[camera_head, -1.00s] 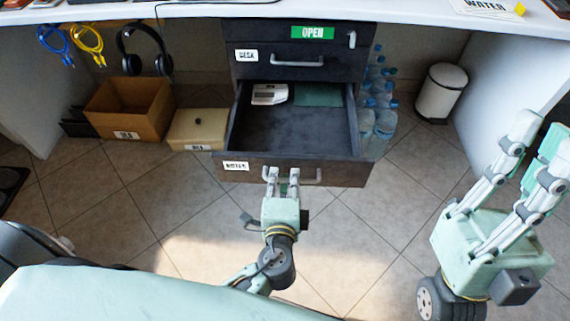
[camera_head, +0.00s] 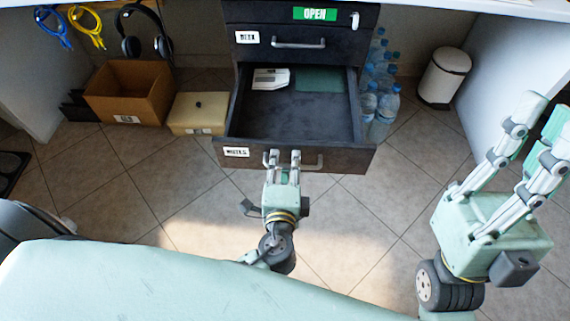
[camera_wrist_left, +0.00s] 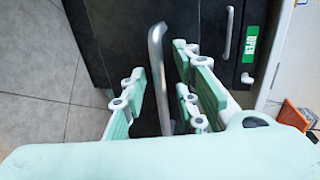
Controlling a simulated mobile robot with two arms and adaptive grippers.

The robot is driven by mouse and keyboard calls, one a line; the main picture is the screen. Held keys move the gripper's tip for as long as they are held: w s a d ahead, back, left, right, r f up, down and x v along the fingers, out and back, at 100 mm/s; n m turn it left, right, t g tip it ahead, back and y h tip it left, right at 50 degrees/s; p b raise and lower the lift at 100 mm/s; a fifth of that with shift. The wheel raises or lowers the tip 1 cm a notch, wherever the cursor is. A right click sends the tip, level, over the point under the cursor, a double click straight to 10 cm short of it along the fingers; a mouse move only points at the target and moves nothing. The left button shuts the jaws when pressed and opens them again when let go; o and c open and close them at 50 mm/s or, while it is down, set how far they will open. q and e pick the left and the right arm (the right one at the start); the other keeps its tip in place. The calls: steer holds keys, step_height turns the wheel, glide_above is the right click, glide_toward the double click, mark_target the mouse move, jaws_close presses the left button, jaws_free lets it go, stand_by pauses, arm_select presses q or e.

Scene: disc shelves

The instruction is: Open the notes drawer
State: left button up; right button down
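The notes drawer (camera_head: 240,165) is the low drawer of the dark cabinet and is pulled out far, its inside showing. A white label on its front reads NOTES. A white device (camera_head: 270,78) and a flat green item (camera_head: 320,80) lie inside at the back. My left gripper (camera_head: 283,157) is at the drawer's handle (camera_head: 312,164). In the left wrist view, the metal handle (camera_wrist_left: 157,75) runs between the spread fingers (camera_wrist_left: 163,85), which look apart from it. My right gripper (camera_head: 540,122) is open and empty at the right, away from the drawer.
Another closed drawer (camera_head: 345,40) is above, under a green OPEN sign (camera_head: 315,14). Water bottles (camera_head: 382,115) stand right of the cabinet, with a white bin (camera_head: 444,75) beyond. A cardboard box (camera_head: 125,95) and a beige box (camera_head: 197,113) stand left. Tiled floor in front is clear.

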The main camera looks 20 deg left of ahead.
arm_select(q)
steer(key=v, duration=1.2)
stand_by(0.3)
